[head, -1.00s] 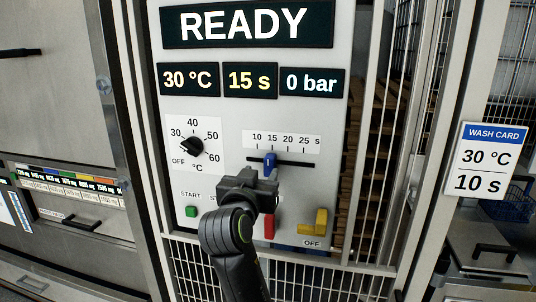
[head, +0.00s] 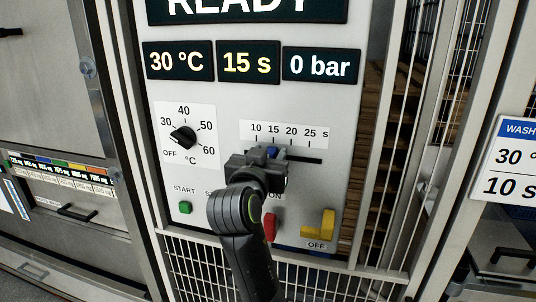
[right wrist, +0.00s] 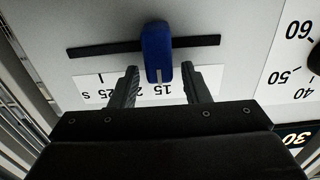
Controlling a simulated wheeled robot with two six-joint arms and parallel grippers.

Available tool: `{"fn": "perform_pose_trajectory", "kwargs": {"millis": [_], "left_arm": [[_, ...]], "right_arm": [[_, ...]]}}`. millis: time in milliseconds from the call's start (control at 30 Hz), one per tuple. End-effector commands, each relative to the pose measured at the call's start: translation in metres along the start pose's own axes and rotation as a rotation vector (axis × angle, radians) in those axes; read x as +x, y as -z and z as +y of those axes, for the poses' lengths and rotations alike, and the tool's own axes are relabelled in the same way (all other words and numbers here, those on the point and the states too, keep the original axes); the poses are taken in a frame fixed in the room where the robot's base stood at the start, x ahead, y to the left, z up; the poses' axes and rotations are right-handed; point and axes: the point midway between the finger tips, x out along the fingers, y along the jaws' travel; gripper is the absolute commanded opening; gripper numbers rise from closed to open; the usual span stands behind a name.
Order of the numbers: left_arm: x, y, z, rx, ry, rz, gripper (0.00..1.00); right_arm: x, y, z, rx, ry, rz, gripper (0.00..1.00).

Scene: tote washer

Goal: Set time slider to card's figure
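The blue time slider knob (right wrist: 157,50) sits on its black track (right wrist: 95,49), near the 15 mark; in the head view the track (head: 305,160) shows, and the knob (head: 272,152) is mostly hidden by my right gripper. My right gripper (head: 258,162) is at the slider; in the right wrist view its open fingers (right wrist: 159,70) stand either side of the knob, with a gap on each side. The time display (head: 248,63) reads 15 s. The wash card (head: 508,160), cut off at the right edge, reads 30 ° and 10 s. My left gripper is not in view.
The temperature dial (head: 183,138) is left of the slider. Below are the green start button (head: 185,207), a red button (head: 270,228) partly behind my arm, and a yellow handle (head: 319,224) by OFF. Wire mesh lies beneath the panel.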

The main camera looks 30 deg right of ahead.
Motion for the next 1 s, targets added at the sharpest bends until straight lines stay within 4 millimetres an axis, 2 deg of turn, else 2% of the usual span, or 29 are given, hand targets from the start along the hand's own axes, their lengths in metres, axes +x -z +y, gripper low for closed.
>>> {"fn": "perform_pose_trajectory", "kwargs": {"millis": [33, 300, 533, 800, 1000], "left_arm": [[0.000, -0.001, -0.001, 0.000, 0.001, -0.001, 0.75], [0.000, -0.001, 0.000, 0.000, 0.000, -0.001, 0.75], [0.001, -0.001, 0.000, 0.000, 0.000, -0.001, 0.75], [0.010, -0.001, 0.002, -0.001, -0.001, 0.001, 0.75], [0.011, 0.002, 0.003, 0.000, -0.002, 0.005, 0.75]], "right_arm": [[0.000, 0.000, 0.000, 0.000, 0.000, 0.000, 0.35], [0.000, 0.000, 0.000, 0.000, 0.000, 0.000, 0.00], [0.000, -0.001, -0.002, 0.000, 0.000, -0.001, 0.00], [0.001, -0.001, -0.037, 0.002, 0.001, -0.002, 0.00], [0.000, 0.000, -0.045, 0.001, 0.002, 0.000, 0.00]]}}
